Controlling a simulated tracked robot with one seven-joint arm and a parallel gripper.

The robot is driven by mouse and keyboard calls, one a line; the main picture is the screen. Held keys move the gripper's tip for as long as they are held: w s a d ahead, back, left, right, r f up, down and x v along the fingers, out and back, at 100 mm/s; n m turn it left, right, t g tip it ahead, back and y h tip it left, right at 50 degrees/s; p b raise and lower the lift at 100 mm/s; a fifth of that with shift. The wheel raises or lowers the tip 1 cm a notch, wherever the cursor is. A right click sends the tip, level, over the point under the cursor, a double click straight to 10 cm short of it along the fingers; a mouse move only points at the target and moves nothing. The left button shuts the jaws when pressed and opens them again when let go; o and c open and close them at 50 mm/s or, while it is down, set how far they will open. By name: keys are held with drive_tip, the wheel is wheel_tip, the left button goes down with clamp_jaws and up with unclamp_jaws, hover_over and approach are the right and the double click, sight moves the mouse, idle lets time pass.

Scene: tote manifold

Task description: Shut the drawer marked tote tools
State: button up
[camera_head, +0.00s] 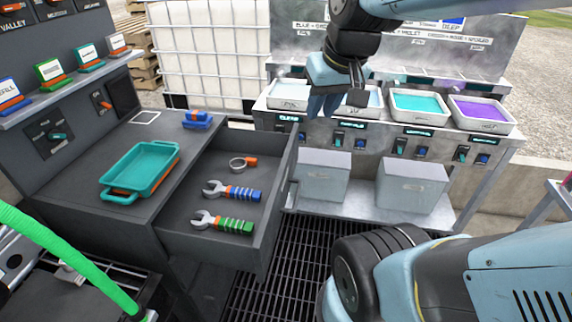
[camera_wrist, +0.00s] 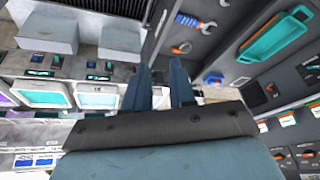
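The open drawer (camera_head: 278,205) is dark grey and pulled out to the right from the grey cabinet. It holds a blue-handled wrench (camera_head: 232,190), a green-handled wrench (camera_head: 222,223) and a ring clamp with an orange end (camera_head: 243,163). No marking on the drawer can be read from here. My gripper (camera_head: 325,105) hangs beyond the drawer's far right corner, above and apart from it, in front of the tray bench. The wrist view shows its two blue fingers (camera_wrist: 160,78) spread with nothing between them. The drawer also shows at the top of the wrist view (camera_wrist: 205,42).
A teal tray (camera_head: 140,168) and a blue block (camera_head: 197,119) sit on the cabinet top. Trays of teal (camera_head: 418,104) and violet liquid (camera_head: 483,113) stand on the bench, with grey bins (camera_head: 412,186) below. Open floor grating (camera_head: 300,255) lies right of the drawer. A green hose crosses lower left.

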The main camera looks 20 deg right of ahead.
drive_tip(key=w+f, duration=0.2)
drive_tip(key=w+d+f+g+y, duration=0.1)
drive_tip(key=w+f, duration=0.1)
drive_tip(key=w+f+g+y, duration=0.1)
drive_tip(key=w+f, duration=0.1)
drive_tip(key=w, duration=0.1)
drive_tip(key=shift+d+m, duration=0.15)
drive_tip(key=shift+m, duration=0.15)
clamp_jaws()
drive_tip(key=w+d+f+m+t+y, duration=0.1)
drive_tip(key=w+d+f+m+y, duration=0.1)
drive_tip(key=w+d+f, duration=0.45)
drive_tip(key=w+d+f+m+y, duration=0.1)
drive_tip(key=d+f+m+y, duration=0.15)
drive_tip(key=f, duration=0.75)
drive_tip(key=w+d+f+m+t+y, duration=0.1)
drive_tip(key=w+d+f, duration=0.35)
drive_tip(key=f, duration=0.45)
approach(290, 175)
wheel_tip(290, 175, down, 4)
drive_tip(key=shift+w+a+f, duration=0.1)
drive_tip(key=shift+w+a, duration=0.25)
drive_tip(key=shift+a, duration=0.25)
drive_tip(key=shift+w+a+r, duration=0.1)
drive_tip(key=shift+w+a, duration=0.2)
drive_tip(key=shift+a, duration=0.35)
drive_tip(key=shift+w+a+f, duration=0.1)
drive_tip(key=shift+w+a, duration=0.25)
drive_tip(key=shift+a, duration=0.25)
